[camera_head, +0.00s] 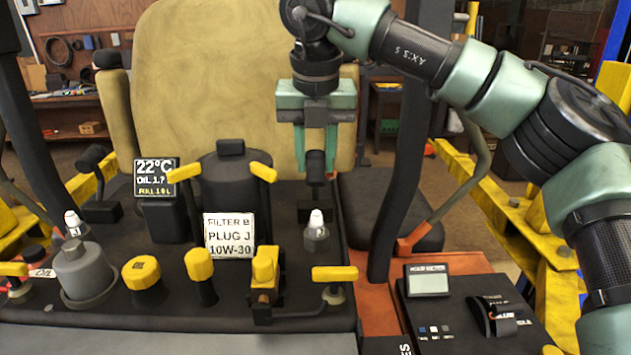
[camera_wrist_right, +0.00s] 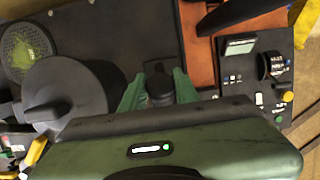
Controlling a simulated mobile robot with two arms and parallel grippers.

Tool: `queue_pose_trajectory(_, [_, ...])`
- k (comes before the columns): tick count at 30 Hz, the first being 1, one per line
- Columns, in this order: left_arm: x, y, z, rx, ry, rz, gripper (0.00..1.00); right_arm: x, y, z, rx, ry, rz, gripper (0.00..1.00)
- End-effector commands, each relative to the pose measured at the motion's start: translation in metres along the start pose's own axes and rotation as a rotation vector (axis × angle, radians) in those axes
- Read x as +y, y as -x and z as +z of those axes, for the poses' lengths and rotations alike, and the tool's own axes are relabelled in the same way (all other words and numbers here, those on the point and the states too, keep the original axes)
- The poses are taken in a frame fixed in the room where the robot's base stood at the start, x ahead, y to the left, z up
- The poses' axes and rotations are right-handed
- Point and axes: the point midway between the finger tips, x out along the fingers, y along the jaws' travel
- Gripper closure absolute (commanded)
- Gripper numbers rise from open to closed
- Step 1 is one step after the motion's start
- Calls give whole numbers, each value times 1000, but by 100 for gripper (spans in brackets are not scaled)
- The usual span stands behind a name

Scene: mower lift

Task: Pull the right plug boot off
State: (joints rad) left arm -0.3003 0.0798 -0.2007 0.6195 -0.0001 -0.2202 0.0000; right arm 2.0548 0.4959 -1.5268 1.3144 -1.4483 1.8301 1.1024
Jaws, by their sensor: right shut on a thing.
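My right gripper (camera_head: 316,158) points straight down in the head view. Its green fingers are shut on a black plug boot (camera_head: 316,170), which is held upright. Below the boot stands the right spark plug (camera_head: 316,238), with its white tip bare and a gap between it and the boot. In the right wrist view the boot (camera_wrist_right: 160,86) sits between the two fingers (camera_wrist_right: 158,92); the plug is not seen there. Another plug with a white tip (camera_head: 72,222) stands at the left of the deck. My left gripper is not in view.
A sign (camera_head: 230,236) reading "PLUG J" stands left of the right plug. Yellow knobs (camera_head: 199,266) and a yellow lever (camera_head: 335,273) are in front. A dark post (camera_head: 398,150) rises close to the right of my gripper. The tan seat back (camera_head: 215,80) is behind.

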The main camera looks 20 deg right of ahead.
Motion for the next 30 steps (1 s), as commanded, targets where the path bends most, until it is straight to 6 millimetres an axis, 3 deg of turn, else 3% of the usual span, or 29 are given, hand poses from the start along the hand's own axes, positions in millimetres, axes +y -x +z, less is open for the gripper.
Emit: queue_pose_trajectory(30, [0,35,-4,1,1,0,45,0,-12,45,-1,-1,2,84])
